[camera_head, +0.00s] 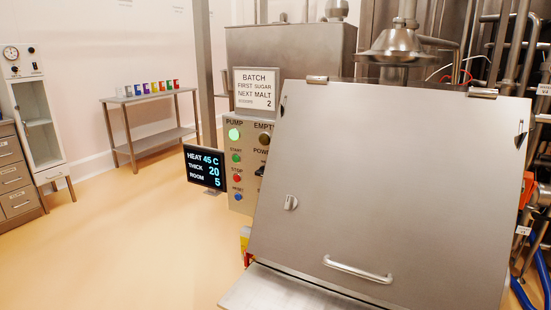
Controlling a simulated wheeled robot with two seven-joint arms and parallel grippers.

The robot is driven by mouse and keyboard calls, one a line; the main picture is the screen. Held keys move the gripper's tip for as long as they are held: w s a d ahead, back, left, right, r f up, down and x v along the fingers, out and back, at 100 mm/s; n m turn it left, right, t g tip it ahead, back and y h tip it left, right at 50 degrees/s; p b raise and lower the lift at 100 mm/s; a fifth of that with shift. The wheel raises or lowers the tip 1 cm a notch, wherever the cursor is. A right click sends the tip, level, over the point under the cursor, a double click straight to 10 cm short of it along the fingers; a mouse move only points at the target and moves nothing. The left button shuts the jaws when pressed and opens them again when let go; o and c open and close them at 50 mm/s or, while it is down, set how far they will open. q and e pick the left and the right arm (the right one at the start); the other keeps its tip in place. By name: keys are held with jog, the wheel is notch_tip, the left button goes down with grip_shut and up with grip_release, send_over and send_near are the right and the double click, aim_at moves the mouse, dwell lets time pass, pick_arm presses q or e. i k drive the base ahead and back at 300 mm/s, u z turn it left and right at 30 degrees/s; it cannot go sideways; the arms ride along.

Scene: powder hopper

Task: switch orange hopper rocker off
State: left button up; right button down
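No orange hopper rocker can be made out. A large grey steel panel (390,190), like a hopper lid, fills the right half, tilted, with a handle (357,269) low and a small latch (291,202) at its left. It covers part of the control panel (243,165) behind it. That panel shows a lit green PUMP lamp (234,134), a dark EMPTY lamp (264,139), a green START button (236,157), a red STOP button (237,177), a blue button (239,197) and a partly hidden black POWER switch (260,171). Neither gripper is in view.
A display (204,167) reads HEAT 45 C, THICK 20, ROOM 5. A BATCH sign (256,89) stands above the panel. An orange-red part (528,190) and pipes crowd the right edge. A bench (150,95) with several coloured cups stands back left. The left floor is clear.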

aim_at(535, 185)
jog(key=u, duration=0.8)
jog(key=k, duration=1.1)
jog(key=z, duration=1.8)
jog(key=i, duration=1)
